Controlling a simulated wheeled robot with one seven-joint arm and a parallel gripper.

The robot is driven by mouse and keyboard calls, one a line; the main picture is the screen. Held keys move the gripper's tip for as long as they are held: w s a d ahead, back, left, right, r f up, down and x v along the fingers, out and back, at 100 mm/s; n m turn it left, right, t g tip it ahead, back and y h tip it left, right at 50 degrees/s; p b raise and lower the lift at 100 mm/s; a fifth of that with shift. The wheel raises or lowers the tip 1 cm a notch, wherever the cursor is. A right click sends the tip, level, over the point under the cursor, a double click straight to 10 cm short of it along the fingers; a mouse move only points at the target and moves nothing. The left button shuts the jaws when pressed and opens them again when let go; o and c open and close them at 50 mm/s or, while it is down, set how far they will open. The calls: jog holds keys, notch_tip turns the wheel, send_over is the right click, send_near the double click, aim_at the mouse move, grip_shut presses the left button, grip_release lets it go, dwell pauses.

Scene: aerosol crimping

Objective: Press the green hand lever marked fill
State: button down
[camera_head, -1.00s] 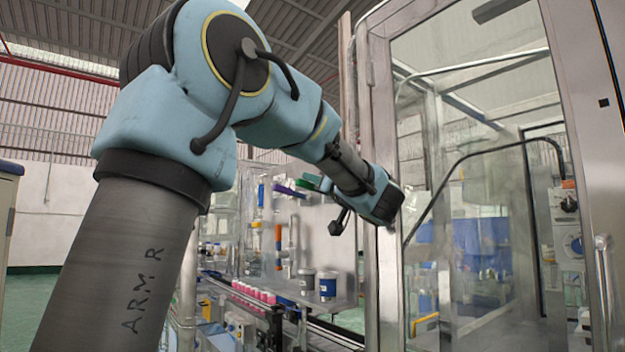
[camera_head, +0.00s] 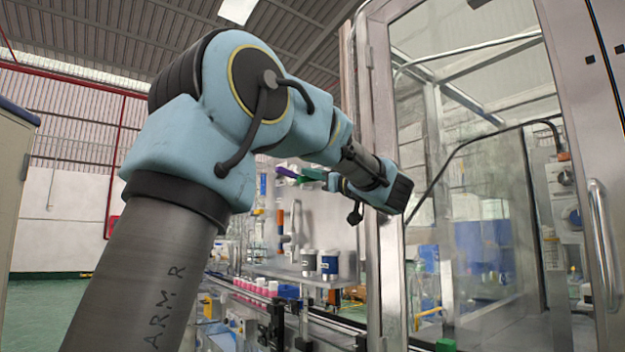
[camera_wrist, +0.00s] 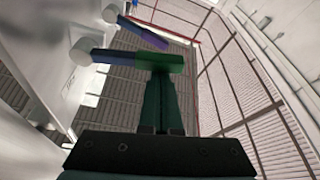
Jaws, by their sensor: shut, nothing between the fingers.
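The green lever (camera_wrist: 150,60) is a short bar in the wrist view, bluish toward its round white mount at the left and green toward its free end. A purple-blue lever (camera_wrist: 142,32) is beyond it. My gripper (camera_wrist: 163,72) is shut and empty. Its dark fingers point up the picture, with their tips at the green lever's free half; I cannot tell whether they touch. In the head view the green lever (camera_head: 313,175) and the purple lever (camera_head: 286,171) show just left of my wrist. My fingertips are not clear there. No fill marking is readable.
A metal-framed glass cabinet (camera_head: 380,130) stands close to the right of my wrist. Below are white-and-blue canisters (camera_head: 329,265) on a shelf and a conveyor with pink-capped items (camera_head: 255,287). A pale wall surface (camera_wrist: 35,150) is close at left in the wrist view.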

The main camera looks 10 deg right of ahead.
jog(key=shift+d+f+n+y+b, duration=0.15)
jog(key=shift+f+n+y+b, duration=0.15)
jog(key=shift+f+n+b, duration=0.4)
jog(key=shift+w+f, duration=0.1)
jog(key=shift+f, duration=0.15)
